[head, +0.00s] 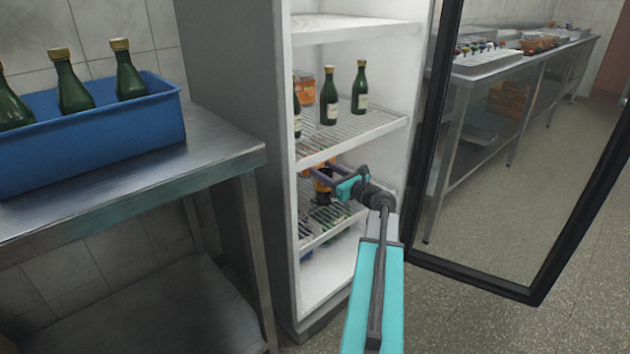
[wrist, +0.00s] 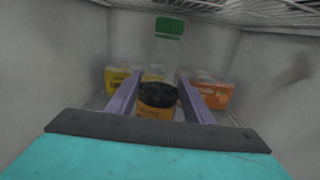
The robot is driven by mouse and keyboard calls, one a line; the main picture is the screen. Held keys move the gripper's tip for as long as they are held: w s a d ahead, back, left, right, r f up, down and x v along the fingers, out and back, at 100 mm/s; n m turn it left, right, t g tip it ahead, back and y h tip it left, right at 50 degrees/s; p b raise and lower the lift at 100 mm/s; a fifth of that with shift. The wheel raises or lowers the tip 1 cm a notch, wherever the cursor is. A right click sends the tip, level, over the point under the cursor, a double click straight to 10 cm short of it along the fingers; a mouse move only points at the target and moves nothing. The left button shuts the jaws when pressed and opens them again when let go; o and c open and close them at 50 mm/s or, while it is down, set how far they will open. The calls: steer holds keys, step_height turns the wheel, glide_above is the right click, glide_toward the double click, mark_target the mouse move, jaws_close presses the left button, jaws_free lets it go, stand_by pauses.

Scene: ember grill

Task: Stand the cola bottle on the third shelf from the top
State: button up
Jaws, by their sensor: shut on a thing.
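The cola bottle (head: 323,187), dark with an orange label, is inside the open fridge at the third shelf (head: 328,232), below the shelf with green bottles. My gripper (head: 324,173) reaches in from the right and is shut on it.
Yellow (wrist: 118,78) and orange cartons (wrist: 211,93) stand behind the bottle. The wire shelf above (head: 350,134) holds green bottles (head: 329,97) and a jar. The glass door (head: 520,150) stands open at right. A blue crate of bottles (head: 90,155) is on the steel table at left.

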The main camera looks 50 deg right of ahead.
steer(key=shift+w+d+r, duration=0.1)
steer(key=shift+w, duration=1.3)
steer(key=shift+w+f+b, duration=0.3)
steer(key=shift+f+b, duration=0.45)
steer(key=shift+f, duration=0.15)
steer(key=shift+w+f+b, duration=0.3)
steer(key=shift+f+b, duration=0.45)
steer(key=shift+f, duration=0.25)
steer(key=o, duration=1.3)
